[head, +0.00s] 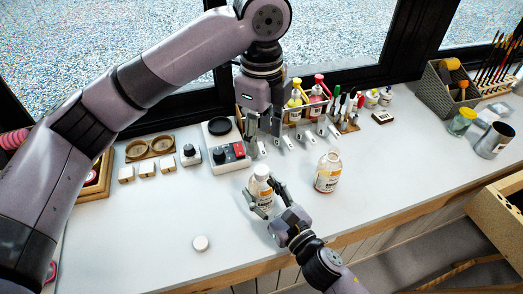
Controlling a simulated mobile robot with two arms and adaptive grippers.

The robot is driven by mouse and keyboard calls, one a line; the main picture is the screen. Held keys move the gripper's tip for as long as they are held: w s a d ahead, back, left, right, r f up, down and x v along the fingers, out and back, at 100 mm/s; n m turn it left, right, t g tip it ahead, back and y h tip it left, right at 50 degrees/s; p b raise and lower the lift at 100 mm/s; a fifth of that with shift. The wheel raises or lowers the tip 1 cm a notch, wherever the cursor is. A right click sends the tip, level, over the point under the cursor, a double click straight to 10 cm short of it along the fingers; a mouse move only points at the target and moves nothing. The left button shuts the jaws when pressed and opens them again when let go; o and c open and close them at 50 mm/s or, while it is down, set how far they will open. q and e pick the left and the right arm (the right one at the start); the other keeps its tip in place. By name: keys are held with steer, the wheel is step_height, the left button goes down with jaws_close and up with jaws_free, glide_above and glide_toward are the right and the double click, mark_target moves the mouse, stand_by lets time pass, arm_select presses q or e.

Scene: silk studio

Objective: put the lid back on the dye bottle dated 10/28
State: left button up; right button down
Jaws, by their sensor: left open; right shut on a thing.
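A bottle with a white cap (262,173) and an orange-and-white label stands at the middle of the table. My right gripper (265,193) is shut around its body. A second bottle (327,173) with a similar label stands to its right; its top looks uncapped. A round white lid (200,243) lies flat on the table near the front, left of both bottles. I cannot read the dates on the labels at this size. My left gripper (264,140) is open and empty, pointing down above the table behind the held bottle.
A device with a red switch (239,149) and a black disc stands left of my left gripper. Behind are a rack of colored bottles (297,100) and a row of tools. A metal cup (494,140) and a jar (462,122) stand right. The front left table is mostly clear.

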arm_select(q)
step_height(320, 180, up, 2)
steer(key=shift+r, duration=0.2)
arm_select(e)
steer(key=c, duration=0.6)
jaws_free()
steer(key=shift+c, duration=0.2)
steer(key=v, duration=1.2)
